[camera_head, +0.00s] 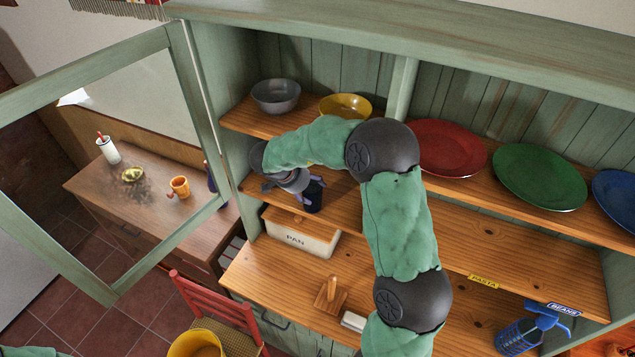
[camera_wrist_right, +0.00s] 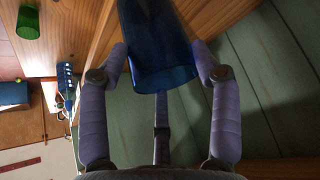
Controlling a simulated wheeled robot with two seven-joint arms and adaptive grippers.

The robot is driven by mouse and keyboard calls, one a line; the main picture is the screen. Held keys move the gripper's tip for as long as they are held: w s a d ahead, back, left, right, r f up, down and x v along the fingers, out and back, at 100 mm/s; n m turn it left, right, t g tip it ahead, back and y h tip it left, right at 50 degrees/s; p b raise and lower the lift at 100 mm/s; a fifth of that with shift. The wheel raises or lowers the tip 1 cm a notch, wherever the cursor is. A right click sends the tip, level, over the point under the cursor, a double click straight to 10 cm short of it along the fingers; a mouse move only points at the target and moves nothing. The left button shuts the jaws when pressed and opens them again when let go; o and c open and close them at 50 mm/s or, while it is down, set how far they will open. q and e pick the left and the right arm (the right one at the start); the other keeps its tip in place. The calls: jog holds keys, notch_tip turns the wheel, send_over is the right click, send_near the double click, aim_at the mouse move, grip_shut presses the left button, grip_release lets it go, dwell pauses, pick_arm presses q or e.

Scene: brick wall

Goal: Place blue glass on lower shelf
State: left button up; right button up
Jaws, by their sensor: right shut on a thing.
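The dark blue glass (camera_head: 314,197) is at the left end of the lower shelf (camera_head: 500,252), inside the green cabinet. My right gripper (camera_head: 304,188) reaches in from the right and is shut on the glass. My right arm hides part of the shelf's left half. My left gripper is not in view.
The upper shelf holds a grey bowl (camera_head: 276,95), a yellow bowl (camera_head: 345,106), and red (camera_head: 450,148), green (camera_head: 540,177) and blue (camera_head: 615,195) plates. A PAN box (camera_head: 300,236) stands below on the counter. The lower shelf right of my arm is clear. An open door frame (camera_head: 185,90) stands left.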

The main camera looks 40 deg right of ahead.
jog(key=d, duration=0.3)
jog(key=shift+p, duration=0.3)
jog(key=shift+d, duration=0.15)
jog(key=shift+f, duration=0.15)
jog(key=o, duration=1.7)
jog(key=shift+w+r, duration=0.1)
jog(key=shift+r, duration=0.1)
jog(key=a+b, duration=0.1)
jog(key=a, duration=0.7)
jog(key=a+b, duration=0.1)
jog(key=a, duration=0.4)
jog(key=shift+s+r+b, duration=0.2)
jog(key=shift+r+b, duration=0.15)
